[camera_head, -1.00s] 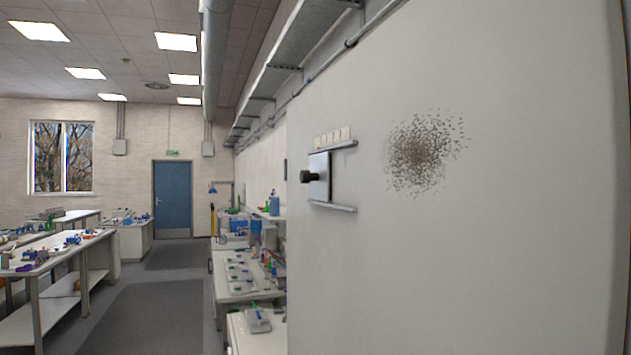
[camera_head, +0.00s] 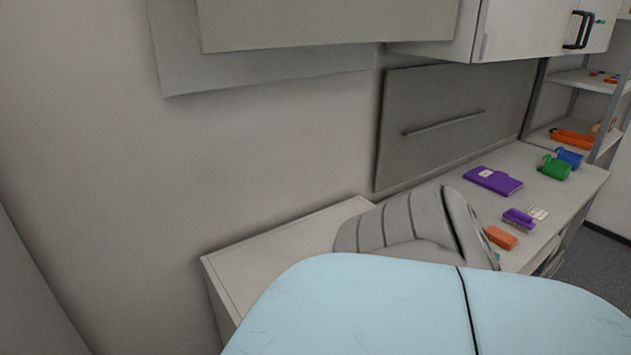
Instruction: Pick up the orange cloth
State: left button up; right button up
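A small orange block-like item (camera_head: 501,237) lies on the white counter at the right, partly behind a grey ribbed shape. A longer orange item (camera_head: 572,140) lies on the lower shelf at the far right. Both are small in view, and I cannot tell whether either is the orange cloth. Neither of my grippers is in view.
A purple brush (camera_head: 518,219), a purple notebook (camera_head: 493,180), a green mug (camera_head: 554,168) and a blue mug (camera_head: 569,157) stand on the counter (camera_head: 572,190). A large light blue surface (camera_head: 370,305) and the grey ribbed shape (camera_head: 400,222) fill the foreground. Grey floor shows right.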

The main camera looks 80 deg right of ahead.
aim_at(505, 239)
jog(key=k+z, duration=0.3)
jog(key=k+l+z, duration=0.1)
jog(key=z, duration=0.2)
jog(key=k+z, duration=0.1)
jog(key=z, duration=1.7)
jog(key=i+z, duration=0.1)
jog(key=z, duration=0.4)
jog(key=i+l+z, duration=0.1)
jog(key=z, duration=0.4)
jog(key=u, duration=3.4)
jog(key=z, duration=0.55)
